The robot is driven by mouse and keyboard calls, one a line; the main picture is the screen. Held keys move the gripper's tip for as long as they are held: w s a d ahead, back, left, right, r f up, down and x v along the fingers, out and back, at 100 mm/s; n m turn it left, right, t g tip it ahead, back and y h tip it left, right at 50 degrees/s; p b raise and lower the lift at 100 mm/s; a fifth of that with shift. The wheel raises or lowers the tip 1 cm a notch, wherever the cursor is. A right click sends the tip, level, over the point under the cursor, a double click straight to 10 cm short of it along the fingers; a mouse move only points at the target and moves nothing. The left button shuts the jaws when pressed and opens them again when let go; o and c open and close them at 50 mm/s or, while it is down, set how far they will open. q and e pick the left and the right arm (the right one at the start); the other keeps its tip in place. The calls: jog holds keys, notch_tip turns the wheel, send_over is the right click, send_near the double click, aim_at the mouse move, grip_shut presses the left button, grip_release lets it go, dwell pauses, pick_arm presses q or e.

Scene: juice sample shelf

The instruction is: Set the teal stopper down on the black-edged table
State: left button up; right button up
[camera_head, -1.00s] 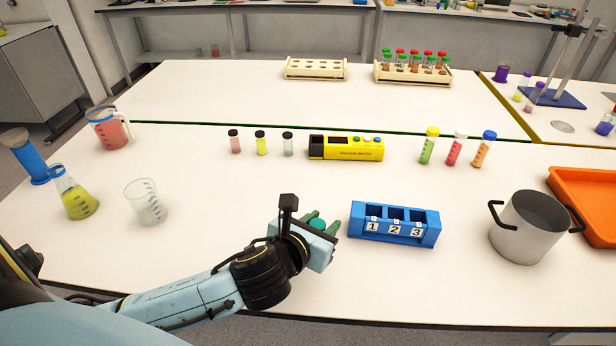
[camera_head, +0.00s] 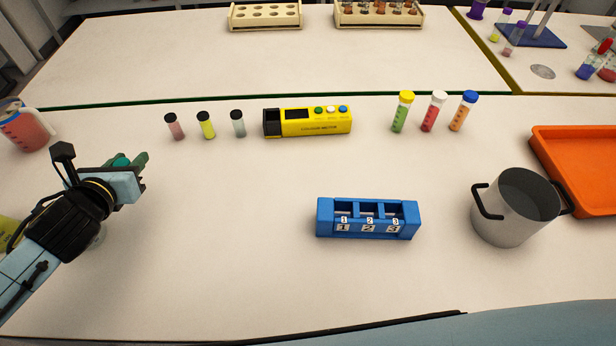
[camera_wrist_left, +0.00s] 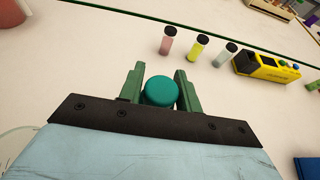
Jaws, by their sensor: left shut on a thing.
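The teal stopper (camera_wrist_left: 160,91) is round and sits between the two green fingers of my left gripper (camera_wrist_left: 158,86) in the left wrist view. The gripper is shut on it. In the head view the left gripper (camera_head: 138,162) is at the left, above the white tabletop, with the stopper (camera_head: 121,161) partly showing between its fingers. The black-edged table (camera_head: 250,230) is the near white one, with a dark front edge. Whether the stopper touches the tabletop cannot be told. My right gripper is not in view.
Three small black-capped vials (camera_head: 206,125) and a yellow colour meter (camera_head: 310,122) stand beyond the gripper. A blue numbered rack (camera_head: 367,229), a metal pot (camera_head: 517,205) and an orange tray (camera_head: 570,150) are to the right. The table between gripper and rack is clear.

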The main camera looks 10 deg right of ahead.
pick_arm(q)
jog(key=a+r, duration=0.1)
jog(key=a, duration=0.1)
jog(key=b, duration=0.1)
send_over(146, 195)
notch_tip(146, 195, down, 6)
jog(key=shift+r, duration=0.2)
notch_tip(146, 195, down, 4)
jog(key=shift+r+b, duration=0.2)
jog(key=shift+b, duration=0.25)
jog(key=shift+f, duration=0.3)
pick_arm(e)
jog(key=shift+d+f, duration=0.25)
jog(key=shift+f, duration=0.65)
pick_arm(q)
jog(key=shift+f, duration=0.15)
jog(key=o, duration=1)
